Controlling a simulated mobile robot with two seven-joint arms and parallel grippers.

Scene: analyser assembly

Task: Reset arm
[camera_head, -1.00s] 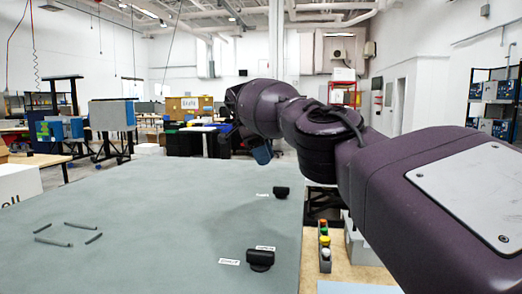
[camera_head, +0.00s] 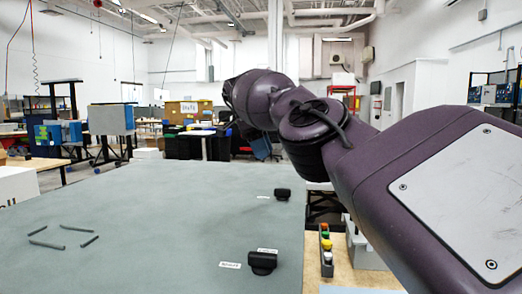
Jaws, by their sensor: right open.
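My right arm (camera_head: 318,135), dark purple with a pale cover plate, comes in from the right edge. It reaches forward and to the left above the table's right side. My right gripper (camera_head: 231,92) is at the arm's far end, open, above and beyond the table's far edge. Its fingers are mostly hidden behind the wrist and hard to make out. I see nothing held there. My left arm and left gripper are not in view.
The grey-green table (camera_head: 150,215) is mostly bare. Several thin dark rods (camera_head: 76,228) lie on its left. Two black handle-like parts, one near (camera_head: 262,262) and one far (camera_head: 283,194), sit near its right edge. A coloured-button strip (camera_head: 326,250) stands beside it.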

